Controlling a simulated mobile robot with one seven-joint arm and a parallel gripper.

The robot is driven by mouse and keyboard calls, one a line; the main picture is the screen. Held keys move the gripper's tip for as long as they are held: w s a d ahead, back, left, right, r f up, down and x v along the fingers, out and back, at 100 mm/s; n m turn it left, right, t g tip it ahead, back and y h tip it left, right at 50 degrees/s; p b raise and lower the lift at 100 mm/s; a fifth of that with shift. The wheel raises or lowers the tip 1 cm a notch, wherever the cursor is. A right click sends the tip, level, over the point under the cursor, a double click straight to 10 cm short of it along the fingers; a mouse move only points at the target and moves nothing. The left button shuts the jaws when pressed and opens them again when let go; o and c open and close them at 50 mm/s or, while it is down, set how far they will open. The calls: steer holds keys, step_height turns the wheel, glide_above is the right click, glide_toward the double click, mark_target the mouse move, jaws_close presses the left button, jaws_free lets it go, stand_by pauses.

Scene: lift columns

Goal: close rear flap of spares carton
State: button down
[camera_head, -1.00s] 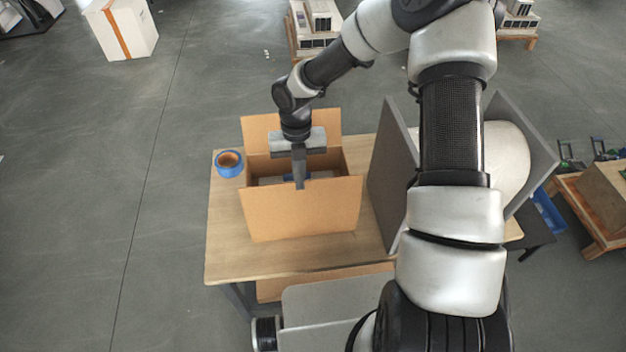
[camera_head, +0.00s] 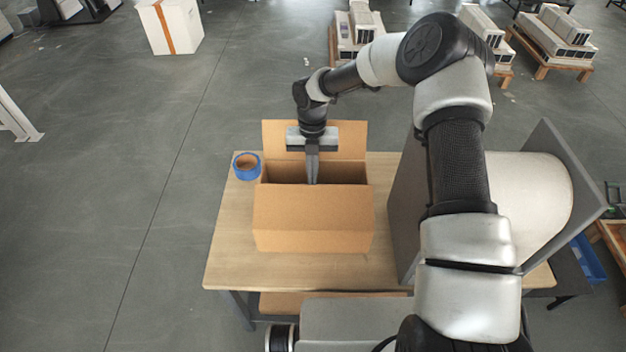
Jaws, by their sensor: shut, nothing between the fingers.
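The brown spares carton (camera_head: 313,225) stands open at the top on the wooden table. Its rear flap (camera_head: 345,135) stands up beyond the opening, at the far side, partly covered by my gripper. The near face is plain cardboard; I cannot tell how much of it is a flap hanging down. My gripper (camera_head: 312,181) points downward, shut and empty. Its fingertips are at the carton's opening, on the near side of the rear flap. I cannot tell whether they touch the carton. The carton's contents are mostly hidden.
A roll of blue tape (camera_head: 246,167) lies at the table's far left, close to the carton. Grey panels (camera_head: 405,205) stand on the right, partly behind my arm. The table (camera_head: 228,262) is bare in front of and left of the carton.

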step_height(320, 180, down, 7)
steer(key=w+g+b, duration=0.2)
steer(key=g+b, duration=0.2)
steer(key=b, duration=0.7)
steer(key=shift+w+r+g, duration=0.2)
steer(key=shift+w+g, duration=0.1)
steer(key=shift+w, duration=0.05)
steer(key=shift+f, duration=0.15)
